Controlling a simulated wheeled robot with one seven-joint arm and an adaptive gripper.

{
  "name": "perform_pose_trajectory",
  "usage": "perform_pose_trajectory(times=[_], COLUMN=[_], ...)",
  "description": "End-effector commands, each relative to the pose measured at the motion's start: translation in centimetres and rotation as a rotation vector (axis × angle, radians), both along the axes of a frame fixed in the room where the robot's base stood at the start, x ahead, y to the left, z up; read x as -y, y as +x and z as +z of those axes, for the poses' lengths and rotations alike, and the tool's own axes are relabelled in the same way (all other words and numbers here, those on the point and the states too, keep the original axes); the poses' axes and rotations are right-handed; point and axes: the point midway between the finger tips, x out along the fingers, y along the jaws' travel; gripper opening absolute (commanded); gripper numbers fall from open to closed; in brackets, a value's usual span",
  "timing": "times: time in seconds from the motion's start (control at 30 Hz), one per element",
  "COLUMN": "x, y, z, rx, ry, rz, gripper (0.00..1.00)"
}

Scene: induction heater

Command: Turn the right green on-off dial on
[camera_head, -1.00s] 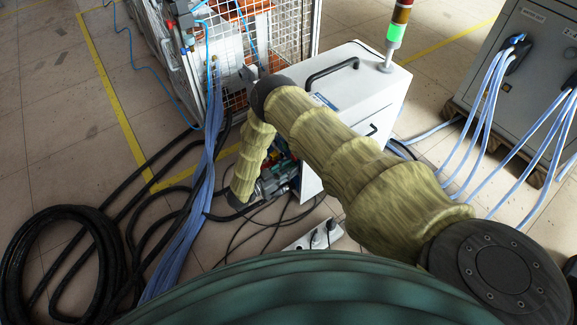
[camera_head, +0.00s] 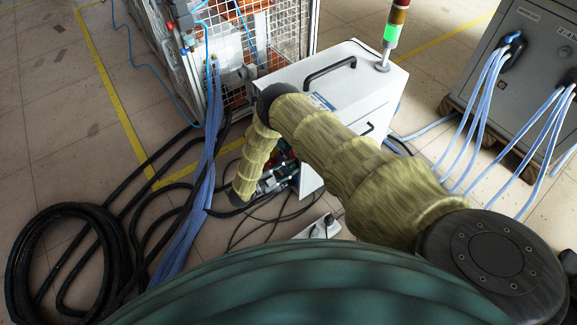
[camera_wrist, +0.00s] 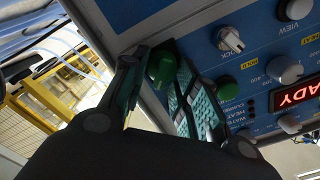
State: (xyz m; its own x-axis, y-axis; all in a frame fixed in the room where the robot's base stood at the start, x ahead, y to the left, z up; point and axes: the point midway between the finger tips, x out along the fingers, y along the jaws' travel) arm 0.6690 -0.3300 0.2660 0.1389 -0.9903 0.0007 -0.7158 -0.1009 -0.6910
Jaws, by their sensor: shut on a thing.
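In the wrist view, a green dial (camera_wrist: 161,68) on the heater's blue front panel (camera_wrist: 205,22) sits between the fingers of my gripper (camera_wrist: 152,55). My gripper is shut on this dial, with one finger on each side of it. A second green dial (camera_wrist: 226,89) is just right of the right finger in the picture, outside the grip. In the head view, my gripper (camera_head: 276,180) is at the front of the white heater cabinet (camera_head: 320,75); the dials cannot be made out there.
Grey knobs (camera_wrist: 285,70) and a lit red display (camera_wrist: 297,94) are nearby on the panel. A signal tower with a green light (camera_head: 391,34) stands on the cabinet. A black hose coil (camera_head: 60,255), blue cables (camera_head: 200,185) and a power strip (camera_head: 318,228) lie on the floor.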

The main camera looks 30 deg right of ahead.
Motion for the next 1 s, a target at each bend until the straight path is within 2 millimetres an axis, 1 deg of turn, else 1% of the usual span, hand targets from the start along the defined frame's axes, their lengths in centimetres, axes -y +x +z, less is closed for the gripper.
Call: perform_pose_trajectory(times=[0.2,0.6,0.63,1.0], x=[-0.07,-0.08,-0.08,-0.29], y=[-0.04,-0.03,-0.03,-0.05], z=[-0.08,-0.11,-0.11,-0.06], rx=[0.033,0.037,0.037,0.037], ry=[0.007,0.007,0.007,0.007], rz=[0.001,0.001,0.001,0.0], gripper=[0.06,0.06,0.35,0.35])
